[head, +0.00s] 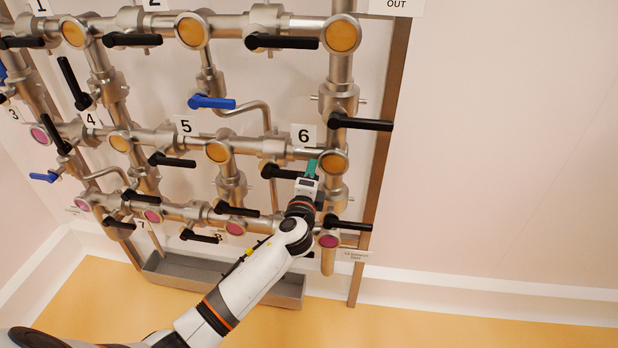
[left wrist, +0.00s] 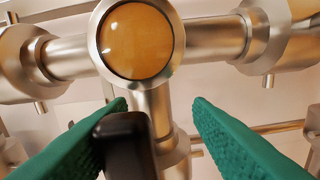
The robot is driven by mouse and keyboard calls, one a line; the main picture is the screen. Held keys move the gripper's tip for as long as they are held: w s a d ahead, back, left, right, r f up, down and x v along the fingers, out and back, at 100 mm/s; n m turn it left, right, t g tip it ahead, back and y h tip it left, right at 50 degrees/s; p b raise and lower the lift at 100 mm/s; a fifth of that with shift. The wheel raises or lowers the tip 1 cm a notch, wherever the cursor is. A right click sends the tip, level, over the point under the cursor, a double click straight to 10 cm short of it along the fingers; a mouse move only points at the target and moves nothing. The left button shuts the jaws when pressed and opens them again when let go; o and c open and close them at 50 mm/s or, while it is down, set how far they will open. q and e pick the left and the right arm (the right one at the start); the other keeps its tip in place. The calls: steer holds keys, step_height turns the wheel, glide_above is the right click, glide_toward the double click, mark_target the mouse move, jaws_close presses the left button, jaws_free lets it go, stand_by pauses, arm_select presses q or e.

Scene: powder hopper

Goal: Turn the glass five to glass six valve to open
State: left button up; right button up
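The glass five to glass six valve sits on the pipe between the amber glass five (head: 218,152) and amber glass six (head: 333,162). Its black handle (head: 284,172) lies roughly along the pipe. My left gripper (head: 311,168) has teal fingers and is at the right end of this handle, just below the label 6. In the left wrist view the gripper (left wrist: 160,122) is open. A black handle end (left wrist: 125,142) shows close to the left finger, with a gap to the right finger; contact is unclear. An amber glass (left wrist: 137,42) is ahead. My right gripper is not in view.
Other black handles sit close by, one above right (head: 360,123) and one below right (head: 347,223). A blue handle (head: 211,102) is up left. A grey trough (head: 222,281) stands below the pipes. The wall to the right is clear.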

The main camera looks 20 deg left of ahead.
arm_select(q)
steer(key=shift+s+d+f, duration=0.3)
steer(key=shift+s+f, duration=0.05)
steer(key=shift+s, duration=0.2)
steer(key=b+v, duration=0.2)
steer(key=v, duration=0.8)
steer(key=shift+s+r, duration=0.3)
steer(key=shift+s, duration=0.15)
